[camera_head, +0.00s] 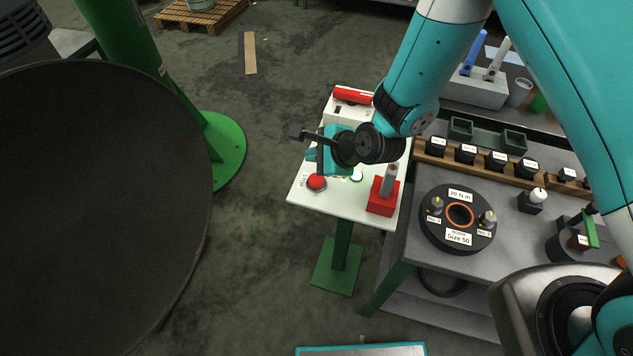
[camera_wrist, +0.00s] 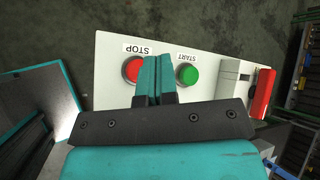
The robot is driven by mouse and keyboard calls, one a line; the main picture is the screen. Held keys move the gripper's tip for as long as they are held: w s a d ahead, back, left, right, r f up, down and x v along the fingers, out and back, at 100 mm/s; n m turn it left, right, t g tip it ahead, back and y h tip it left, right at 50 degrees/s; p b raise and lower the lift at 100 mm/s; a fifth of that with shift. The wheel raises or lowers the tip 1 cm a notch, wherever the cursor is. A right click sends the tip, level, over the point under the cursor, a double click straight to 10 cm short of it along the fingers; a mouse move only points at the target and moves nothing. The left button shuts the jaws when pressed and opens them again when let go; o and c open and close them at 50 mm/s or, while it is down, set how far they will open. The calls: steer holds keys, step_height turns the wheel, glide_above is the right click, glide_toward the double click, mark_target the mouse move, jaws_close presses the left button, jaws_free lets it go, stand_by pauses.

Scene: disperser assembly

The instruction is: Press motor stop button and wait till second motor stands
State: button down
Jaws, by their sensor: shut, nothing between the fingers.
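The red stop button (camera_wrist: 132,68) sits on a white control panel (camera_wrist: 110,100), beside a label reading STOP. It also shows in the head view (camera_head: 316,182) near the panel's left edge. The green start button (camera_wrist: 187,75) is to its right in the wrist view, beside a START label. My gripper (camera_wrist: 157,62) is shut and empty. In the wrist view its teal fingertips lie between the two buttons and cover the right edge of the red one. In the head view my gripper (camera_head: 311,155) is over the panel; contact with the button cannot be told. No motor can be clearly identified.
A red cylinder (camera_head: 352,95) lies at the panel's far end, and a red block (camera_head: 382,196) with a grey post stands at its right corner. A workbench with a round black fixture (camera_head: 457,233) is to the right. A large dark disc (camera_head: 90,220) fills the left.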

mark_target(316, 181)
step_height(316, 181, down, 5)
steer(key=b, duration=0.3)
stand_by(1.9)
steer(key=shift+f, duration=0.35)
steer(key=shift+f+b, duration=0.85)
steer(key=shift+b, duration=0.05)
stand_by(0.8)
steer(key=shift+r, duration=0.1)
steer(key=shift+r+p, duration=1)
steer(key=shift+r, duration=0.2)
steer(key=shift+r, duration=0.1)
step_height(316, 181, up, 5)
steer(key=p, duration=0.4)
